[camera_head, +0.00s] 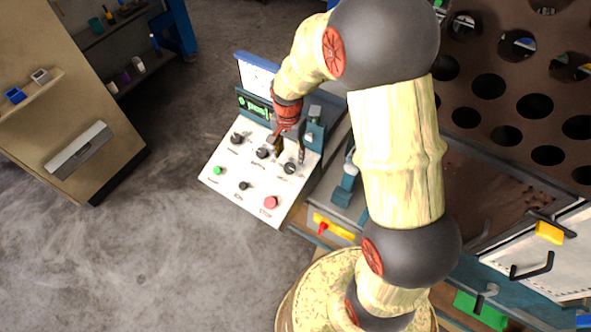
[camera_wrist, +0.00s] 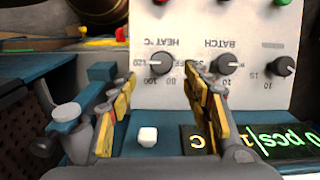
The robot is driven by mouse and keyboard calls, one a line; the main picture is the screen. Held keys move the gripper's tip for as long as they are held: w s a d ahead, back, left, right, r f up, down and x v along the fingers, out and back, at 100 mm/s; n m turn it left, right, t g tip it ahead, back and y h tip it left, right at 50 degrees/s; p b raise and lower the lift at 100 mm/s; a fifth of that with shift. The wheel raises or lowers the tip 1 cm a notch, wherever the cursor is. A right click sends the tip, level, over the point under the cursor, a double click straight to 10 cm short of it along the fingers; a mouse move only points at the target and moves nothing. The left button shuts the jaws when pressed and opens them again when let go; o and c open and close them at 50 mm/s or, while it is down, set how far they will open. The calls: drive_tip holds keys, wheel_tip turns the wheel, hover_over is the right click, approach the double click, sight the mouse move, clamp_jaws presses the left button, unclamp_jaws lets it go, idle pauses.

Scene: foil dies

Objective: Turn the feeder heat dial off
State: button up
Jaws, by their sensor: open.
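The white control panel (camera_head: 217,182) carries a row of three dark dials. The heat dial (camera_head: 291,168) is the rightmost in the head view. In the wrist view, where the lettering is upside down, the heat dial (camera_wrist: 163,64) sits beside "HEAT °C" and the numbers 80, 100 and 120. Its exact pointer setting is too small to read. My gripper (camera_head: 289,152) is open and empty over the panel's upper right. In the wrist view my gripper (camera_wrist: 172,82) has its yellow fingers on either side of the heat dial's line, the dial appearing beyond the tips. Contact cannot be told.
The batch dial (camera_wrist: 225,64) is close beside my right finger in the wrist view. A red stop button (camera_head: 271,202) and green button (camera_head: 218,170) are lower on the panel. A green display (camera_head: 252,105) stands behind. A blue fixture (camera_head: 345,185) is to the right.

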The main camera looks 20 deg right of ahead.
sight(290, 167)
drive_tip(key=shift+w+a+f, duration=0.1)
drive_tip(key=shift+w+f, duration=0.05)
drive_tip(key=shift+w, duration=0.05)
drive_tip(key=shift+m, duration=0.3)
drive_tip(key=shift+f+b, duration=0.35)
drive_tip(key=shift+f, duration=3.45)
drive_tip(key=shift+c, duration=0.8)
drive_tip(key=c, duration=1)
